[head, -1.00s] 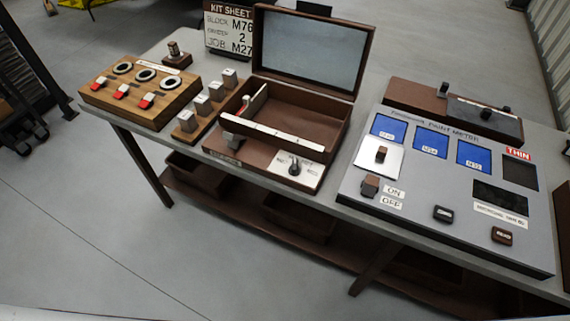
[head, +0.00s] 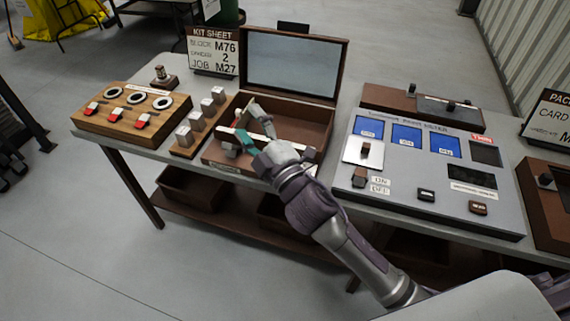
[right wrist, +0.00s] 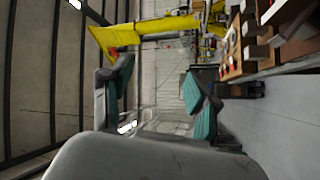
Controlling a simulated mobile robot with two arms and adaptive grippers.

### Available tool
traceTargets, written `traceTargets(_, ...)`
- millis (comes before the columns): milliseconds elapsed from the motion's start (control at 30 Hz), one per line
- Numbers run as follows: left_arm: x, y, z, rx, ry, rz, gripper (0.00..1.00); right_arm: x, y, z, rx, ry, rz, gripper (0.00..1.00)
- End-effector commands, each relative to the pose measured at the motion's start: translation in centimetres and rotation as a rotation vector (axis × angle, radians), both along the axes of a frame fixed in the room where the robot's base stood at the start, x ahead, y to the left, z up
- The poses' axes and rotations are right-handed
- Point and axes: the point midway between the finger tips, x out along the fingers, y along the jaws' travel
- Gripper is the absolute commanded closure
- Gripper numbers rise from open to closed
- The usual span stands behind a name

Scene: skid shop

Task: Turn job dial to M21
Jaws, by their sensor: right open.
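The brown case (head: 212,155) stands open on the bench in the head view, its lid (head: 292,65) raised. The job dial, a black knob on the case's white front panel in the earlier head frame, is now hidden behind my right gripper and wrist. My right gripper (head: 258,133) is over the case's front part; whether it touches anything is unclear. In the right wrist view my right gripper (right wrist: 160,95) is open, with nothing between its teal-padded fingers. The kit sheet (head: 213,51) behind the case appears to read JOB M27. My left gripper is out of view.
A wooden board (head: 127,115) with rings and red switches and a row of metal blocks (head: 201,120) stand left of the case. The grey paint meter panel (head: 430,180) is to its right. Brown bins (head: 190,187) sit on the lower shelf.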

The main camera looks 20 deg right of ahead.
Motion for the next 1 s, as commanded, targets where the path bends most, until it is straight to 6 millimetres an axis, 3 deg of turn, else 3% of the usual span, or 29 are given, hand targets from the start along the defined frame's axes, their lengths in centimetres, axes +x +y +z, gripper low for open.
traceTargets(33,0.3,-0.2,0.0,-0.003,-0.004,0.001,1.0,0.3,2.8,2.7,-0.113,-0.154,0.087,0.4)
traceTargets(100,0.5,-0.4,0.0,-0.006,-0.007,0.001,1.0,-0.3,7.0,5.2,-0.291,-0.369,0.225,0.4)
traceTargets(167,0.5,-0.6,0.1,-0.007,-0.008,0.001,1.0,-1.5,10.4,6.2,-0.463,-0.551,0.352,0.4)
traceTargets(267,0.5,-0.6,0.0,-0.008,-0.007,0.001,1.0,-3.5,14.7,4.9,-0.776,-0.822,0.579,0.4)
traceTargets(367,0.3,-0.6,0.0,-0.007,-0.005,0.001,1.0,-4.3,15.9,0.9,-1.116,-1.027,0.827,0.4)
traceTargets(467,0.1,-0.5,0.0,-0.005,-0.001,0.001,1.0,-3.2,13.1,-3.8,-1.474,-1.137,1.099,0.4)
traceTargets(567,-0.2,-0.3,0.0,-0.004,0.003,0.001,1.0,-0.6,7.0,-7.0,-1.807,-1.12,1.378,0.4)
traceTargets(600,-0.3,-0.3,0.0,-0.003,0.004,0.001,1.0,0.5,4.1,-7.5,-1.921,-1.08,1.484,0.4)
traceTargets(700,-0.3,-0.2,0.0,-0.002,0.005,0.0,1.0,2.7,-2.7,-7.2,-2.135,-0.933,1.704,0.4)
traceTargets(800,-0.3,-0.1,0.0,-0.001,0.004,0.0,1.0,3.7,-7.5,-6.0,-2.252,-0.786,1.85,0.4)
traceTargets(900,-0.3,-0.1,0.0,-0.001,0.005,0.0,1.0,4.1,-9.8,-5.3,-2.297,-0.699,1.923,0.4)
traceTargets(1000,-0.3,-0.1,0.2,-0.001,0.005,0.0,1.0,4.1,-10.5,-5.5,-2.304,-0.675,1.946,0.4)
